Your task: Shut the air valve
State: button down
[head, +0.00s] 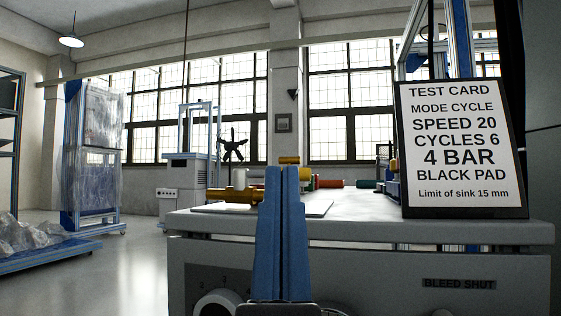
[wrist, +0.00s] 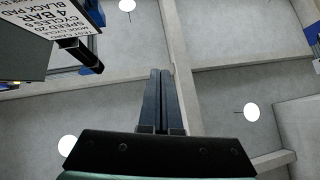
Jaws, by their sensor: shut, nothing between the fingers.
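My gripper (head: 288,172) stands upright in the head view, its two blue fingers side by side, shut and empty. The fingers are in front of the grey bench machine (head: 370,236) and hide part of its top and front. In the wrist view the shut fingers (wrist: 160,76) point up towards the ceiling. No part is clearly marked as the air valve. A round knob (head: 218,302) on the front panel is cut by the lower edge, left of my gripper.
A test card (head: 458,148) stands on the bench top at right, reading "4 BAR". Coloured cylinders (head: 330,184) and a white cylinder (head: 240,179) are on the bench. A wrapped frame (head: 98,150) and a blue pallet (head: 45,258) stand at left, with clear floor between.

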jog(key=w+r+n+g+h+p, duration=0.4)
jog(key=w+p, duration=0.5)
jog(key=p, duration=1.3)
jog(key=s+a+r+n+g+p, duration=0.1)
jog(key=s+a+n+g+p, duration=0.2)
jog(key=p, duration=3.3)
jog(key=s+n+g, duration=0.5)
jog(key=s+n, duration=0.1)
jog(key=n, duration=0.1)
jog(key=shift+a+r+n, duration=0.25)
jog(key=shift+a+n, duration=0.05)
jog(key=shift+n, duration=0.1)
jog(key=p+x, duration=0.1)
jog(key=x, duration=1.3)
jog(key=shift+a, duration=0.1)
